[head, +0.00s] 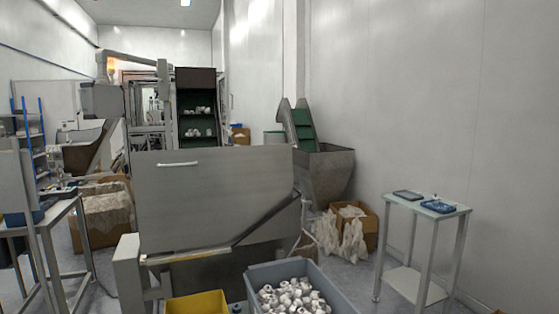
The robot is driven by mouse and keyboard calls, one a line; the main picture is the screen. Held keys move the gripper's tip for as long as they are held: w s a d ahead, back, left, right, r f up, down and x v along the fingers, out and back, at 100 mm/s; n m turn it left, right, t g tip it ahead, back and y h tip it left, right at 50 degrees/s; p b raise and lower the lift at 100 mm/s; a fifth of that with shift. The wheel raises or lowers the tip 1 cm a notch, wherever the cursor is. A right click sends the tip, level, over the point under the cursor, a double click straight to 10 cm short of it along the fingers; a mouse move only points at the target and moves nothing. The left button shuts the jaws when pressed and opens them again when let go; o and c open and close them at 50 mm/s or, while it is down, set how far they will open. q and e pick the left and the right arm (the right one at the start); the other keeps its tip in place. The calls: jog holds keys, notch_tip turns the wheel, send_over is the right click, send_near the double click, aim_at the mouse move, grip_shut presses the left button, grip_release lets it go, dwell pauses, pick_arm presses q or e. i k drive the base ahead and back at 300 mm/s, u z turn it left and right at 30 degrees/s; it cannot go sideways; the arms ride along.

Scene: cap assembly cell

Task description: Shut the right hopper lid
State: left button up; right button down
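A large grey metal panel (215,195) with a pale bar handle (178,164) near its upper left stands close to upright on the hopper in the foreground. It looks like a raised lid, with its broad face toward me. The hopper body (215,272) shows below it, with a slanted dark edge rising to the right. The panel hides the inside of the hopper. Farther back on the right is another grey hopper (325,172), beside a green inclined conveyor (302,127); no lid shows on it. Neither of my grippers is in view.
A grey bin of white caps (345,301) and a yellow bin (197,304) stand in front of the hopper. A small white table (423,212) with blue trays is at right. Boxes (370,228) and bags lie behind. Floor shows between the grey bin and the table.

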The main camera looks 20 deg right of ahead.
aim_at(193, 198)
jog(key=z, duration=0.85)
jog(key=i, duration=0.65)
jog(key=u, duration=0.8)
